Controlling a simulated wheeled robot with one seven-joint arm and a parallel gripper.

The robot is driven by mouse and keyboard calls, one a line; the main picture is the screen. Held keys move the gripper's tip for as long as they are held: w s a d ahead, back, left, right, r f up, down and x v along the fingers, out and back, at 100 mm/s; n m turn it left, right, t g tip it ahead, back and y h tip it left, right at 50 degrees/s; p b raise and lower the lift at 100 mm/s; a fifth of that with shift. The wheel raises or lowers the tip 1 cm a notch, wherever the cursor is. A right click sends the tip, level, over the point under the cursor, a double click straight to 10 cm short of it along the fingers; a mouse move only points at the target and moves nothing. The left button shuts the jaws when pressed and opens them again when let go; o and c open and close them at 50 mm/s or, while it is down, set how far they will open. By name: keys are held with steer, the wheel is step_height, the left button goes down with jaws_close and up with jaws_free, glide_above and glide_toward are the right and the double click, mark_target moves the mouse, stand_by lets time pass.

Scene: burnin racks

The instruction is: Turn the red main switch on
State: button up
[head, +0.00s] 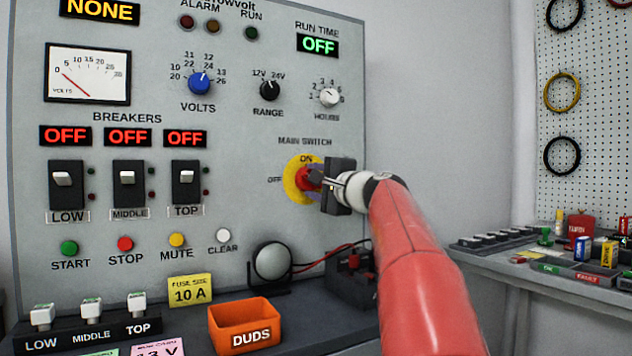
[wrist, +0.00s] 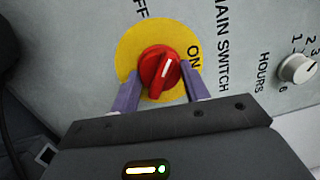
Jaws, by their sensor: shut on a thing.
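The red main switch (head: 303,179) is a rotary knob on a yellow disc on the grey panel, with ON above it and OFF to its left in the head view. In the wrist view the red knob (wrist: 158,72) shows clearly, its white mark pointing between the OFF and ON labels. My gripper (head: 316,180) is at the knob, shut on it; its purple fingers stand on either side of the knob in the wrist view (wrist: 160,88). My gripper hides part of the disc's right side in the head view.
The breaker switches (head: 128,188) sit left, under red OFF displays. The run time display (head: 318,44) reads OFF. The hours knob (head: 329,96) is above the main switch. An orange DUDS bin (head: 240,312) and a round lamp-like item (head: 272,262) stand below on the bench.

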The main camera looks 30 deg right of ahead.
steer(key=m, duration=0.3)
steer(key=m+h, duration=0.1)
steer(key=m, duration=0.2)
steer(key=shift+a+f+t+p, duration=0.1)
steer(key=shift+t+p, duration=0.2)
steer(key=shift+p, duration=0.05)
steer(key=m+h+p, duration=0.1)
steer(key=m, duration=0.4)
steer(key=shift+f+m, duration=0.1)
steer(key=shift+m, duration=0.3)
steer(key=o, duration=1)
steer(key=shift+a, duration=0.1)
steer(key=shift+s, duration=0.1)
steer(key=s, duration=0.2)
steer(key=s+b, duration=0.1)
steer(key=s, duration=0.2)
steer(key=s+f, duration=0.1)
steer(key=s, duration=0.1)
steer(key=shift+s+b, duration=0.25)
steer(key=shift+b, duration=0.05)
